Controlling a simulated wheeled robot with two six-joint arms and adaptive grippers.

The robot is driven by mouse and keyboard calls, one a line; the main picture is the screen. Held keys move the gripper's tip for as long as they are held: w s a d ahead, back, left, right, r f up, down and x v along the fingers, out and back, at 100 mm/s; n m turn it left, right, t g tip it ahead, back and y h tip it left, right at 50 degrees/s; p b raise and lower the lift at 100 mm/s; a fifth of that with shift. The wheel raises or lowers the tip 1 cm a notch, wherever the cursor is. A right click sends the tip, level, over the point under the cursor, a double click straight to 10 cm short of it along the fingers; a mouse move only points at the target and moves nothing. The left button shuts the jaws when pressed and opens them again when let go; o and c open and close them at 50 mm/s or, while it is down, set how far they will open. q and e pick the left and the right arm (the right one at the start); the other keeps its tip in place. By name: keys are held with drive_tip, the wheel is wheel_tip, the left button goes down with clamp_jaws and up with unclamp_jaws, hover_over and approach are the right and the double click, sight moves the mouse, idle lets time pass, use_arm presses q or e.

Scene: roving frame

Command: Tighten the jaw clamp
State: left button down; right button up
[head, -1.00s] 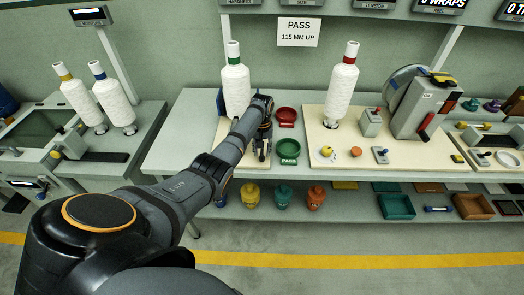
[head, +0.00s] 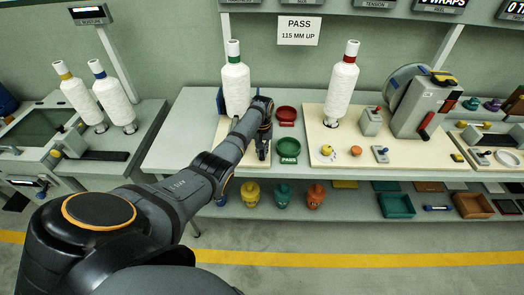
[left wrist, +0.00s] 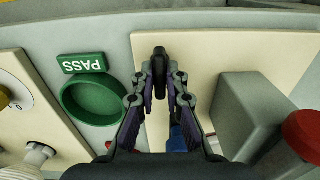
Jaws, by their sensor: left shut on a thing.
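My left gripper (head: 263,150) is over the pale board (head: 222,133) in front of the white wound bottle with a green band (head: 236,85). In the left wrist view my left gripper (left wrist: 159,80) is shut on a dark upright bar (left wrist: 159,62), which looks like the clamp's handle. A blue part (left wrist: 178,138) shows below the fingers, mostly hidden. A grey block (left wrist: 243,115) with a red knob (left wrist: 303,132) is beside it. The clamp's jaws are hidden by my arm and gripper, so their gap cannot be told. My right gripper is out of view.
A green PASS dish (head: 287,147) and a red dish (head: 286,116) are close to the right of the gripper. A second wound bottle with a red band (head: 342,87) stands on another board. Several coloured bottles (head: 250,194) are on the lower shelf.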

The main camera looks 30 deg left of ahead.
use_arm(q)
drive_tip(key=shift+r+m+p, duration=0.1)
drive_tip(key=shift+m+p, duration=0.35)
drive_tip(key=shift+m, duration=0.65)
drive_tip(key=m, duration=0.2)
drive_tip(key=shift+m+p, duration=0.3)
drive_tip(key=shift+p, duration=0.1)
drive_tip(key=m+p, duration=0.1)
drive_tip(key=m, duration=0.8)
drive_tip(key=shift+m, duration=2.2)
drive_tip(key=c, duration=1.4)
unclamp_jaws()
